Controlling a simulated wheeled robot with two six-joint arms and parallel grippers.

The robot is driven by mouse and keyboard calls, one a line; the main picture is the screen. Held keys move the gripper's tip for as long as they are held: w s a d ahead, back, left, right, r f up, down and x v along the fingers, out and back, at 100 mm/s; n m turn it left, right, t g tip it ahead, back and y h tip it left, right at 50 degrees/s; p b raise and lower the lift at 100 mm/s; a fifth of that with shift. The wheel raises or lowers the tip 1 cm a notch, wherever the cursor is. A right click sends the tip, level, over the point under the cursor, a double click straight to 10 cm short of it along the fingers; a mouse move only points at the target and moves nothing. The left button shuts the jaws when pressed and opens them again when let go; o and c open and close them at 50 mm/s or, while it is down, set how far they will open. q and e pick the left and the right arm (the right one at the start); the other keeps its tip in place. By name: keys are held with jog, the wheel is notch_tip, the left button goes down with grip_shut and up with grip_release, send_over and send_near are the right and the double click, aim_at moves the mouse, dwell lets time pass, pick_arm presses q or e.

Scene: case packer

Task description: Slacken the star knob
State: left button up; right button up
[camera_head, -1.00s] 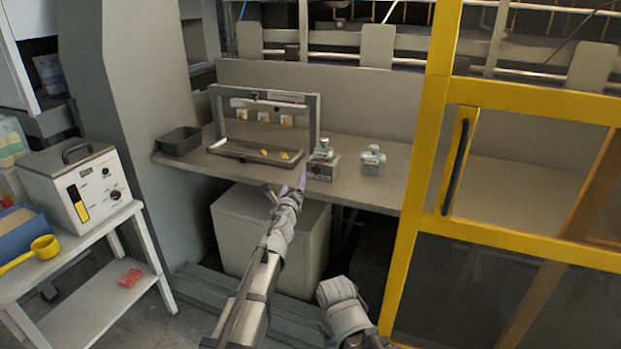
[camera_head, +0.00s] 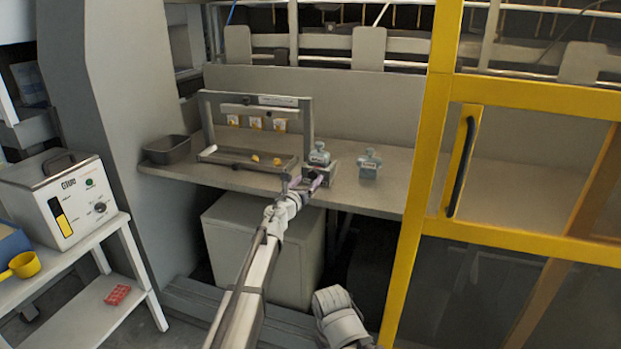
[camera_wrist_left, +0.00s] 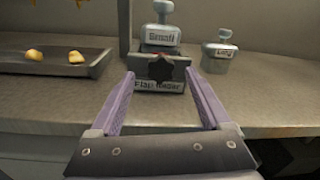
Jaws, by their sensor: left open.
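The black star knob (camera_wrist_left: 161,69) sits on the front of a grey block labelled "Flap folder" (camera_wrist_left: 160,85), seen in the left wrist view. A part labelled "Small" (camera_wrist_left: 160,36) stands on top of the block. In the head view the block (camera_head: 320,170) stands near the shelf's front edge, and the knob is hidden or too small to tell. My left gripper (camera_head: 305,181) is open in front of the block. In the left wrist view its purple fingers (camera_wrist_left: 162,92) are on either side of the knob's line, empty and apart from it. My right gripper is not clearly visible.
A second grey labelled part (camera_head: 368,164) stands on the shelf to the right. A tray (camera_head: 228,162) with yellow pieces lies under a metal frame (camera_head: 308,120) to the left, beside a dark bin (camera_head: 167,149). A yellow guard post (camera_head: 415,180) stands at right.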

aim_at(313, 175)
pick_arm(q)
jog(key=x, duration=0.3)
jog(key=shift+s, duration=0.1)
jog(key=shift+c, duration=0.3)
grip_shut()
dwell(0.4)
